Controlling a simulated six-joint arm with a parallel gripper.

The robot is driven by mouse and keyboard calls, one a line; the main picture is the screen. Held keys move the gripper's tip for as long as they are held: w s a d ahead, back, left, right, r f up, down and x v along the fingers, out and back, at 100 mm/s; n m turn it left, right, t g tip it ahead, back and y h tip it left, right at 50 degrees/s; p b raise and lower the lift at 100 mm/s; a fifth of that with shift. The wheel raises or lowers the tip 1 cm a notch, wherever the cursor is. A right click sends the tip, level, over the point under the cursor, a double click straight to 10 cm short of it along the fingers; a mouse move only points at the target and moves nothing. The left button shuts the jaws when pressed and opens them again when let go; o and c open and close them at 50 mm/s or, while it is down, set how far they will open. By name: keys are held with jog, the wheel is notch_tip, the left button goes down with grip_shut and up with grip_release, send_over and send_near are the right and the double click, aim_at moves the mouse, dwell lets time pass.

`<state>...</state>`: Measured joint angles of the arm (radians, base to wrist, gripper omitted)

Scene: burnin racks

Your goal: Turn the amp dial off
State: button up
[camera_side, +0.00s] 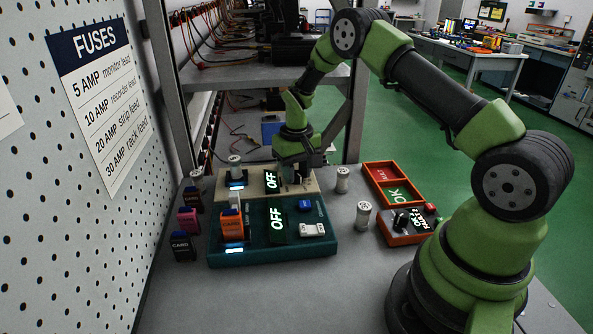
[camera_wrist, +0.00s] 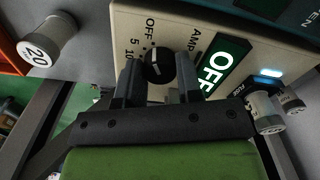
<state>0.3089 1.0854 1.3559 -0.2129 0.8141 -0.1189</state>
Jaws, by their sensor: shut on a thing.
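The amp dial (camera_wrist: 158,62) is a round black knob with a white pointer mark, on the cream unit (camera_wrist: 135,18) in the wrist view. OFF, 5 and 10 are printed around it; I cannot tell exactly which one the mark points at. My gripper (camera_wrist: 158,74) has one finger on each side of the dial and is shut on it. The unit's display (camera_wrist: 216,66) is lit and reads OFF. In the side view my gripper (camera_side: 297,177) reaches down to the right end of the cream unit (camera_side: 252,193), hiding the dial there.
A teal unit (camera_side: 262,257) with an OFF display stands in front. Silver fuses (camera_side: 343,180) stand right of the units, one marked 20 (camera_wrist: 38,55). Red trays (camera_side: 381,169) and a small control box (camera_side: 400,238) are further right. Coloured cartridges (camera_side: 182,247) line the left edge.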

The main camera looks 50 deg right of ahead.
aim_at(296, 173)
dwell(0.3)
jog(key=o, duration=0.9)
notch_tip(296, 173, up, 10)
jog(key=shift+f, duration=0.1)
